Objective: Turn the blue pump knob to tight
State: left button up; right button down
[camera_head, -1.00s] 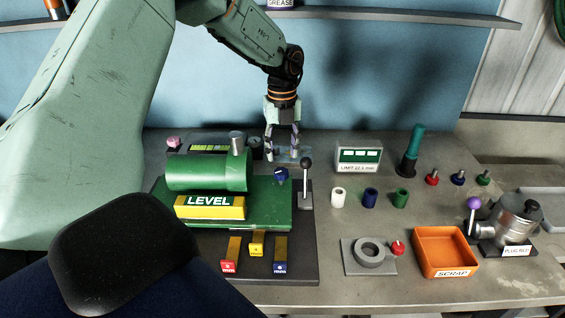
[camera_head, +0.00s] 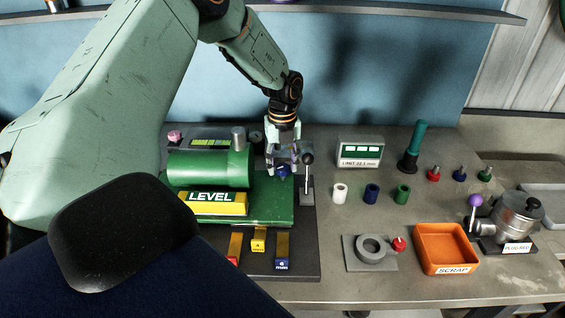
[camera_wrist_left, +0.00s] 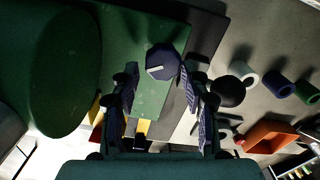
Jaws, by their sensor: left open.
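The blue pump knob (camera_head: 284,170) sits at the right end of the green pump base (camera_head: 270,205). In the left wrist view the knob (camera_wrist_left: 162,60) is round and dark blue, with a white pointer line on top. My left gripper (camera_head: 283,160) points down at the knob, its fingers partly hiding it. In the left wrist view my left gripper (camera_wrist_left: 157,80) is open, and the knob shows between and just beyond the fingertips. I cannot tell whether a finger touches it. My right gripper is not in view.
A black-knobbed lever (camera_head: 307,160) stands close to the right of the blue knob. A green cylinder (camera_head: 210,168) and a yellow LEVEL block (camera_head: 215,203) lie to the left. An orange scrap tray (camera_head: 445,232) and several coloured sleeves stand farther right.

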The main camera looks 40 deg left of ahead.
pick_arm(q)
jog(key=shift+a+f, duration=0.1)
jog(key=shift+f, duration=0.1)
jog(key=shift+w+f, duration=0.25)
jog(key=shift+w, duration=0.2)
jog(key=shift+c, duration=0.8)
jog(key=shift+s, duration=0.3)
jog(key=c, duration=0.4)
jog(key=shift+w, duration=0.15)
jog(key=c, duration=0.3)
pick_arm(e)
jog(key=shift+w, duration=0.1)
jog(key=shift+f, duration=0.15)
